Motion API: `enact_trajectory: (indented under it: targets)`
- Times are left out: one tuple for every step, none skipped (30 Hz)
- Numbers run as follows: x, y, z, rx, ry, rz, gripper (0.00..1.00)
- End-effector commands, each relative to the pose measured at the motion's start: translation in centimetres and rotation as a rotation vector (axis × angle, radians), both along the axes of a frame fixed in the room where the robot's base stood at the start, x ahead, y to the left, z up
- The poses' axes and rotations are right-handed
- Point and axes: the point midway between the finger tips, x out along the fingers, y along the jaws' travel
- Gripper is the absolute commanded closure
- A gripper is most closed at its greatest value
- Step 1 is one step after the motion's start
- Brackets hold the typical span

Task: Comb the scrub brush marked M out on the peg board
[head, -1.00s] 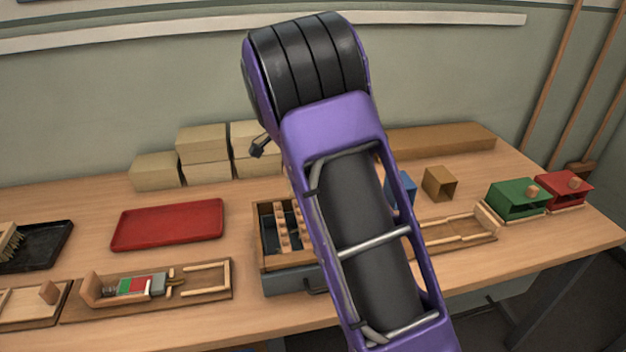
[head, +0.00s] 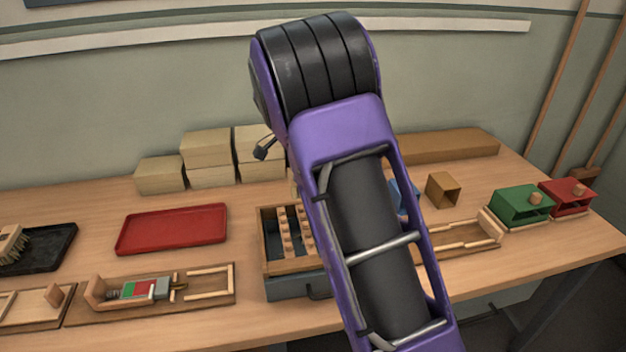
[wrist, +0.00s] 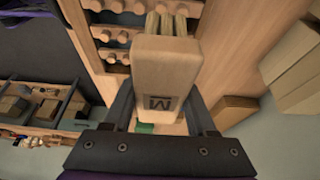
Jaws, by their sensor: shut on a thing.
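The scrub brush marked M (wrist: 168,75) is a pale wooden block with a dark M on its face. In the wrist view my gripper (wrist: 160,100) is shut on it, one dark finger at each side. Pale bristle tufts (wrist: 174,20) show at its far end. The peg board (wrist: 112,36), with rows of wooden pegs, lies to the upper left of the brush; I cannot tell whether they touch. In the head view the peg board (head: 283,235) sits in a wooden frame on a grey base, partly covered by my arm, which also hides my gripper and the held brush.
A red tray (head: 172,229) lies left of the peg board. A black tray (head: 45,258) with another brush is at far left. A wooden fixture (head: 150,292) is in front. Cream boxes (head: 210,165) stand behind. Green (head: 520,206) and red (head: 567,196) boxes are at right.

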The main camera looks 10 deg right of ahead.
Motion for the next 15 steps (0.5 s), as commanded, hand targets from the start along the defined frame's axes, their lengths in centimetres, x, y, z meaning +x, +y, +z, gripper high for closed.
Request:
enact_trajectory:
  targets:
    - [-0.7, -0.1, 0.3, 0.003, -0.001, -0.002, 0.87]
    - [-1.2, -0.1, 0.4, 0.004, 0.0, -0.003, 0.87]
    - [-2.0, -0.1, 0.6, 0.007, 0.0, -0.005, 0.87]
    - [-2.6, -0.1, 0.7, 0.007, 0.0, -0.005, 0.87]
    - [-3.2, -0.1, 0.9, 0.007, 0.001, -0.005, 0.87]
    - [-4.0, -0.1, 1.1, 0.007, 0.0, -0.006, 0.87]
    - [-4.6, -0.1, 1.2, 0.006, 0.0, -0.004, 0.87]
    - [-5.1, -0.1, 1.3, 0.006, -0.001, -0.004, 0.87]
    - [-5.8, -0.1, 1.5, 0.005, -0.002, -0.004, 0.87]
    - [-6.2, -0.1, 1.5, 0.003, -0.001, -0.002, 0.87]
    - [-6.6, 0.0, 1.6, 0.002, -0.001, -0.001, 0.87]
    - [-7.0, 0.0, 1.7, 0.001, -0.002, 0.0, 0.87]
    - [-7.2, 0.0, 1.7, 0.0, -0.002, 0.001, 0.87]
    - [-7.3, 0.0, 1.7, -0.001, -0.003, 0.001, 0.87]
    - [-7.4, 0.0, 1.6, -0.002, -0.004, 0.002, 0.87]
